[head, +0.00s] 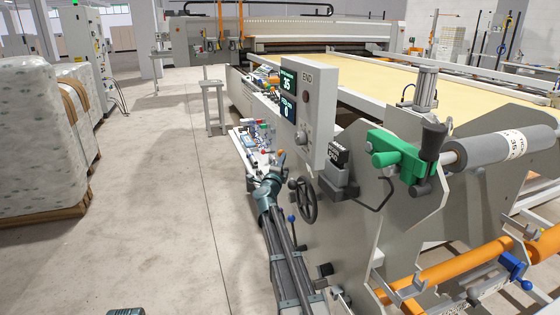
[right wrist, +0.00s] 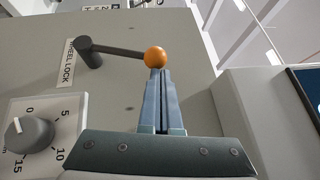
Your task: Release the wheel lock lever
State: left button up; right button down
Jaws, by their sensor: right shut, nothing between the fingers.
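The wheel lock lever is a dark arm (right wrist: 115,50) running from a pivot beside the "WHEEL LOCK" label to an orange ball knob (right wrist: 155,57). In the right wrist view it extends to the right, nearly level. In the head view the orange knob (head: 281,154) is small, at the machine's near side panel. My right gripper (right wrist: 161,72) is shut and empty, its fingertips right at the knob's lower edge; I cannot tell if they touch. In the head view my right gripper (head: 275,166) is at the panel, below the display box. My left gripper's fingers are not visible.
A dial (right wrist: 30,133) is beside my gripper on the panel. In the head view the display box (head: 308,95) stands above, and a black handwheel (head: 303,200) is to the right. Wrapped bales (head: 38,140) stand at left. The floor between is clear.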

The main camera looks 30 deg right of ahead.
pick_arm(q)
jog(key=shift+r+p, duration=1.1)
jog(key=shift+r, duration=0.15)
pick_arm(e)
jog(key=w+d+r, duration=0.2)
jog(key=w, duration=0.7)
jog(key=shift+d+r, duration=0.2)
jog(key=shift+w, duration=0.15)
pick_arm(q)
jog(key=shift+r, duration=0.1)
pick_arm(e)
jog(key=shift+r, duration=0.1)
dwell(0.4)
